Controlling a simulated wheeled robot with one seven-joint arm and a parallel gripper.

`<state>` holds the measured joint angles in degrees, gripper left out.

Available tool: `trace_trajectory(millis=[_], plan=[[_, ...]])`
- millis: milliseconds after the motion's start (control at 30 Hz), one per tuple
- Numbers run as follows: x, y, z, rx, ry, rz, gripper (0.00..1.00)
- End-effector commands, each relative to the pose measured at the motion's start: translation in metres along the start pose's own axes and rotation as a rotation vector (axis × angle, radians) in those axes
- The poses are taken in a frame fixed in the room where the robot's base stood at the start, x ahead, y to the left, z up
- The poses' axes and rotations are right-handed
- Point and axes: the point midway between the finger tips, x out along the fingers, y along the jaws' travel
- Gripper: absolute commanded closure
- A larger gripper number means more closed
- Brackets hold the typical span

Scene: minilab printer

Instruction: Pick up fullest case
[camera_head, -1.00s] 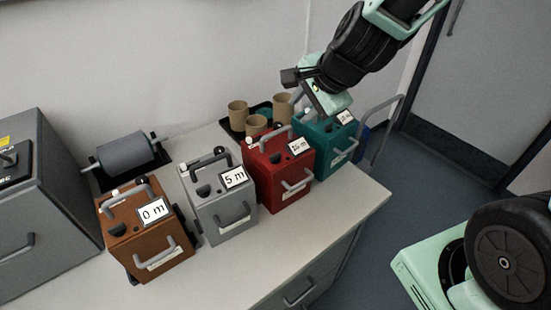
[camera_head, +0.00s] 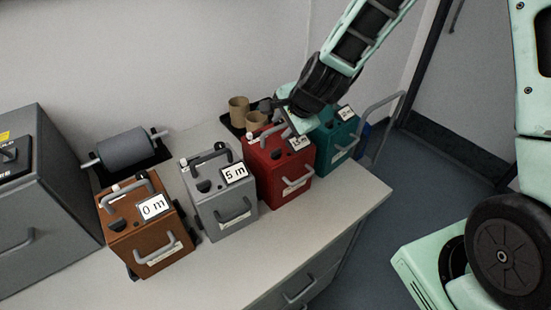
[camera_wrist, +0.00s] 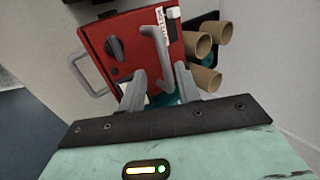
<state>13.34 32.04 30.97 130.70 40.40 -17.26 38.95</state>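Four cases stand in a row on the bench: a brown case (camera_head: 150,245) labelled 0 m, a grey case (camera_head: 222,215) labelled 5 m, a red case (camera_head: 275,185) whose label looks like 15 m, and a teal case (camera_head: 342,140) whose label is too small to read. My gripper (camera_head: 297,125) is over the top of the red case and partly hides it and the teal case. In the wrist view, the red case (camera_wrist: 138,30) is ahead, and its grey top handle (camera_wrist: 160,62) stands between the parted fingers of my gripper (camera_wrist: 160,80). The gripper looks open.
Cardboard tubes (camera_head: 238,110) stand in a dark tray behind the red case. A grey roller (camera_head: 126,150) and a large grey machine (camera_head: 45,200) are at the left. The bench front (camera_head: 265,255) is clear.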

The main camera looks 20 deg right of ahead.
Motion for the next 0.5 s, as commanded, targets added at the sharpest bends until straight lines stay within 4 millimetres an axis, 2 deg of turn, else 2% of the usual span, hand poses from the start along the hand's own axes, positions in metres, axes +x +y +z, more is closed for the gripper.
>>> trace_trajectory(millis=[300, 500], plan=[[0.030, -0.009, -0.004, 0.002, -0.001, 0.002, 0.67], [0.048, -0.008, -0.004, -0.001, -0.001, 0.001, 0.67]])
